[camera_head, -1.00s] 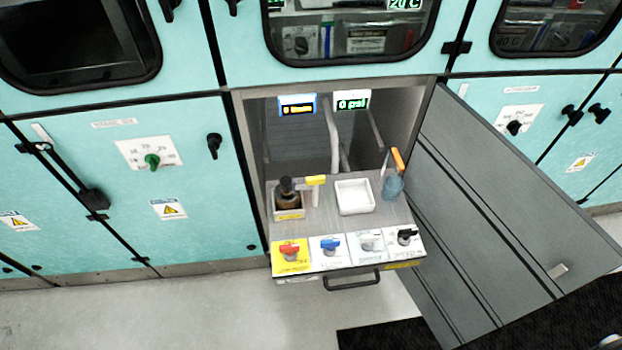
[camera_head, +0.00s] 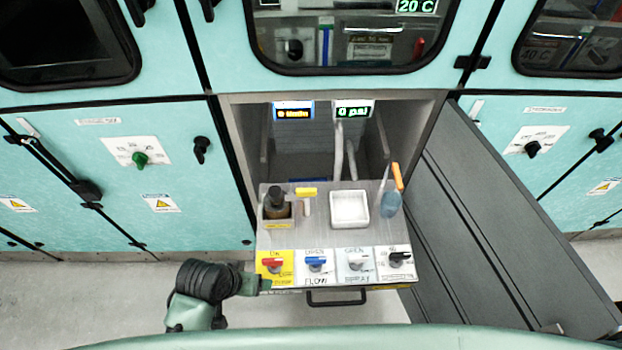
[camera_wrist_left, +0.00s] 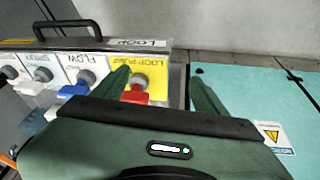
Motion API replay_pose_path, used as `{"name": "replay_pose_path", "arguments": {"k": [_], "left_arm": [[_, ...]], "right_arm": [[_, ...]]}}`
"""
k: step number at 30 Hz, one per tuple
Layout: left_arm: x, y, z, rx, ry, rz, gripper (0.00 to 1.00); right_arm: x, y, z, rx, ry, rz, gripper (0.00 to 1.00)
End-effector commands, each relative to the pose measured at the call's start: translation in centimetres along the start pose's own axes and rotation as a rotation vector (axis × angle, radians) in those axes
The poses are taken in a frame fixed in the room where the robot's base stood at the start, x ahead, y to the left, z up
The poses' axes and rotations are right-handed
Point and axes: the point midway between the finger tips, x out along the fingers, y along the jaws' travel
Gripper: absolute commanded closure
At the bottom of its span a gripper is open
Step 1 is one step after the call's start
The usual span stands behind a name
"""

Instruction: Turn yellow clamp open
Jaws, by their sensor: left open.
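The yellow clamp (camera_head: 306,192) stands on the grey pull-out drawer top, between a brown bottle (camera_head: 277,203) and a white tray. My left gripper (camera_head: 266,285) is at the drawer's front left corner, below the red switch (camera_head: 272,264) and well short of the clamp. In the left wrist view the left gripper (camera_wrist_left: 162,82) is open, its two green fingers apart. The red switch (camera_wrist_left: 134,97) shows near the left finger, and nothing is held. The clamp cannot be made out in the wrist view. My right gripper is not in view.
The white tray (camera_head: 349,209) and a blue bottle with an orange top (camera_head: 391,200) stand to the clamp's right. Blue (camera_head: 316,262), white (camera_head: 357,262) and black (camera_head: 399,259) switches line the drawer front. An open grey door (camera_head: 500,220) stands at right.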

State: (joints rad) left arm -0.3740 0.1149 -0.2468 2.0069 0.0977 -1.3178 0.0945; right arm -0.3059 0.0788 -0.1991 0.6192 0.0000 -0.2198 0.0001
Motion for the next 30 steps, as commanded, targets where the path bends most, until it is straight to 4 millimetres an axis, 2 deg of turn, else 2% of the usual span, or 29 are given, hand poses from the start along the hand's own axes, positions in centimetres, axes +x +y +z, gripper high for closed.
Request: {"name": "replay_pose_path", "arguments": {"k": [1,3,14,21,24,26,30], "left_arm": [[-1.4,1.2,-1.6,0.003,0.019,0.025,0.27],[-2.0,3.1,-3.1,0.004,0.020,0.067,0.27],[-1.7,11.2,-9.0,0.023,-0.011,0.231,0.27],[-2.1,17.4,-13.9,0.063,-0.113,0.286,0.27],[-2.4,18.4,-15.9,0.064,-0.177,0.247,0.27],[-2.5,18.3,-17.2,0.054,-0.210,0.205,0.27],[-3.4,16.3,-20.7,-0.005,-0.265,0.071,0.27]], "right_arm": [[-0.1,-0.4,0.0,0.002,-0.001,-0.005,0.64],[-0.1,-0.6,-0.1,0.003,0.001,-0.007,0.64],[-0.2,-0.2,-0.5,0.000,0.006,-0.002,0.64],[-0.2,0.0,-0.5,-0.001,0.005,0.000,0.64],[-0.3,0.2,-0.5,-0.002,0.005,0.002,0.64],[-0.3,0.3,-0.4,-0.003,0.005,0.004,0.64],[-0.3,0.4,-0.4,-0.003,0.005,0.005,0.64]]}}
